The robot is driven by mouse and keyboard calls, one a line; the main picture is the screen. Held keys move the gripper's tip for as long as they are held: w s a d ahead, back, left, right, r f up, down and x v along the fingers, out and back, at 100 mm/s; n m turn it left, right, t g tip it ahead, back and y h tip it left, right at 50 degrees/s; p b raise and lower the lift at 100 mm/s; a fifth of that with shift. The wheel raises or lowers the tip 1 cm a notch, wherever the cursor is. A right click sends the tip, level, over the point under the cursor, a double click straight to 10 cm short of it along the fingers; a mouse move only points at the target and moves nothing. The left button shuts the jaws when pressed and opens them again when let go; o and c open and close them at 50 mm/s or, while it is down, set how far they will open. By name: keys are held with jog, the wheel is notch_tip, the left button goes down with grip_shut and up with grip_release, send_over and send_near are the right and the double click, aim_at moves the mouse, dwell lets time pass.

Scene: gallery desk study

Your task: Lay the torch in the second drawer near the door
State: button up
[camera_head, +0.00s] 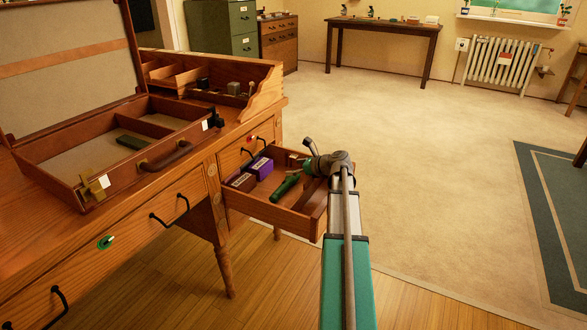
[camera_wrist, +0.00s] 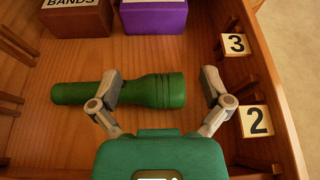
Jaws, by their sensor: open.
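The green torch (camera_head: 286,187) lies on the floor of a pulled-out wooden drawer (camera_head: 262,209) on the desk's right side. In the wrist view the torch (camera_wrist: 150,91) lies across the drawer, its wide head to the right. My gripper (camera_wrist: 163,78) is open above it. One finger overlaps the torch's body and the other stands just right of its head. Nothing is held between the fingers. In the head view my gripper (camera_head: 308,168) is over the drawer's right end and small.
A brown box marked BANDS (camera_wrist: 75,14) and a purple box (camera_wrist: 153,15) stand in the drawer beside the torch. Tags 3 (camera_wrist: 235,43) and 2 (camera_wrist: 256,120) sit along its right side. An open case (camera_head: 75,190) lies on the desk. Carpet to the right is clear.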

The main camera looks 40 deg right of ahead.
jog(key=shift+r+p, duration=0.3)
jog(key=shift+p, duration=0.2)
jog(key=shift+s+d+r+p, duration=0.1)
jog(key=shift+r+p, duration=0.15)
jog(key=shift+p, duration=0.05)
jog(key=p+v, duration=0.4)
jog(key=v, duration=0.7)
jog(key=shift+s, duration=0.25)
jog(key=shift+d, duration=0.1)
jog(key=shift+d, duration=0.1)
